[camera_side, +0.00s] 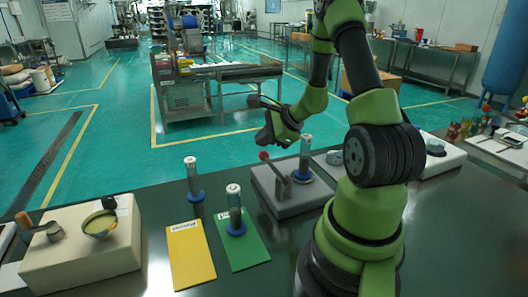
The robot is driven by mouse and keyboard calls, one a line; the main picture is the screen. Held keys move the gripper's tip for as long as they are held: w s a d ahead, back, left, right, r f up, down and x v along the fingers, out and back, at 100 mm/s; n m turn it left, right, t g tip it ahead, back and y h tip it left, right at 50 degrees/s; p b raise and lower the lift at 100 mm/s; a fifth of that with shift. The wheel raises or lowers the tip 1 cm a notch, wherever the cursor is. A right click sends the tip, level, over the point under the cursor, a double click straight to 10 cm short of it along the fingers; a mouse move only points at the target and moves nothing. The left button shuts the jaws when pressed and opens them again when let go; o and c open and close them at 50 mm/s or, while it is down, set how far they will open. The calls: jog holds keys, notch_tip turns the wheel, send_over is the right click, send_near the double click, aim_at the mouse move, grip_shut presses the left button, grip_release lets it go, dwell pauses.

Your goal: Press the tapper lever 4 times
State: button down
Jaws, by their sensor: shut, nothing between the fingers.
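The tapper is a grey block (292,192) on the dark table, with a lever that ends in a red knob (264,156). The lever (278,172) leans up and to the left. A clear tube with a blue collar (304,160) stands upright on the same block, right of the lever. My gripper (263,140) is shut and empty, above and close to the red knob. From this one view I cannot tell whether it touches the knob.
A yellow card (190,254) and a green card (247,252) lie left of the tapper. One collared tube (235,212) stands on the green card, another (193,180) behind the yellow one. A beige block (80,262) with a bowl (99,223) stands far left.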

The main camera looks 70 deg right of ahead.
jog(key=shift+r, duration=2.5)
jog(key=shift+w+a+r, duration=0.1)
jog(key=shift+a+r, duration=0.05)
jog(key=shift+a, duration=0.05)
jog(key=a+r+n+g+y, duration=0.1)
jog(key=a+r+n+y, duration=0.1)
jog(key=a+r+n, duration=0.55)
jog(key=a+r+n+y, duration=0.25)
jog(key=a+n, duration=0.25)
jog(key=a, duration=0.5)
jog(key=s+a+r+n+g+h, duration=0.1)
jog(key=s+a+r+n+h, duration=0.1)
jog(key=s+a+r+n, duration=0.2)
jog(key=s+a+n, duration=0.3)
jog(key=s+n, duration=0.4)
jog(key=shift+a, duration=0.3)
